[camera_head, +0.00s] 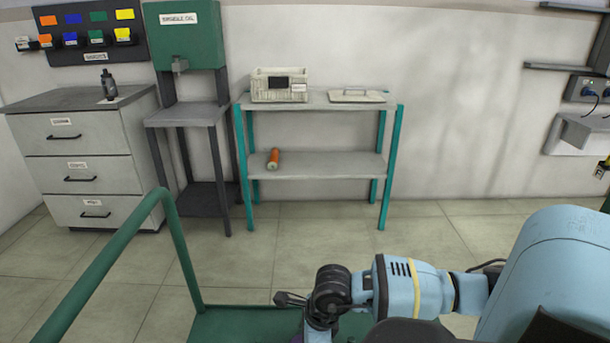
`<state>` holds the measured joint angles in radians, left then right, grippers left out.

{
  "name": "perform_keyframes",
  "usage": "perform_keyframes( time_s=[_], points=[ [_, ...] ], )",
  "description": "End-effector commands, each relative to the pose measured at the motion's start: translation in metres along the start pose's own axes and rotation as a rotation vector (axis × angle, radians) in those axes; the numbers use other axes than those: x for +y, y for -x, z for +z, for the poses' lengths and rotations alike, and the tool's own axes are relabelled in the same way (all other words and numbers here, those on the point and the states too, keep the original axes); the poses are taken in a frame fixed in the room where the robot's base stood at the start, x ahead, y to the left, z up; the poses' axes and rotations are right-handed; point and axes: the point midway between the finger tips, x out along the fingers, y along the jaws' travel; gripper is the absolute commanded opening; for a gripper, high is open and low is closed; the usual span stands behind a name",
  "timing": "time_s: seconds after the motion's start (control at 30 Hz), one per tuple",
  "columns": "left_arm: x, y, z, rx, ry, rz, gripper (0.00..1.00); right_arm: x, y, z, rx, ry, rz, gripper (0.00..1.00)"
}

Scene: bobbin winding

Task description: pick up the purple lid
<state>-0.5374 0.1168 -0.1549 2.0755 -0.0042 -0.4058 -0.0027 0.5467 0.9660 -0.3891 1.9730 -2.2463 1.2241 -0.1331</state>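No purple lid can be made out for certain. A tiny purple sliver (297,338) shows at the bottom edge, beside my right wrist; it is too small to tell what it is. My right arm comes in from the right, and its dark wrist points down over the green surface (235,325) at the bottom. Only the top of the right hand shows; its fingers are cut off by the frame's lower edge. My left arm and gripper are not in view.
A green rail (110,250) rises at the left.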

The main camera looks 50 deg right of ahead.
Motion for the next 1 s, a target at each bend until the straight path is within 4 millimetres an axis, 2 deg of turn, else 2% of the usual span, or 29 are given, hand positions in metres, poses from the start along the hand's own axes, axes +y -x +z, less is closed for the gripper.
perform_keyframes(
  time_s=[0.2,0.57,1.0],
  points=[
    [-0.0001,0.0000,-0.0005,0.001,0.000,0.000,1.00,-0.0001,-0.0002,0.0002,0.000,0.000,-0.001,0.92],
    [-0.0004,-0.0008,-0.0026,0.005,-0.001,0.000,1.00,-0.0002,0.0000,0.0001,0.000,0.000,-0.001,0.47],
    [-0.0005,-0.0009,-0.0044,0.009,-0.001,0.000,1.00,-0.0009,0.0055,0.0016,0.000,0.000,-0.002,0.46]
  ],
)
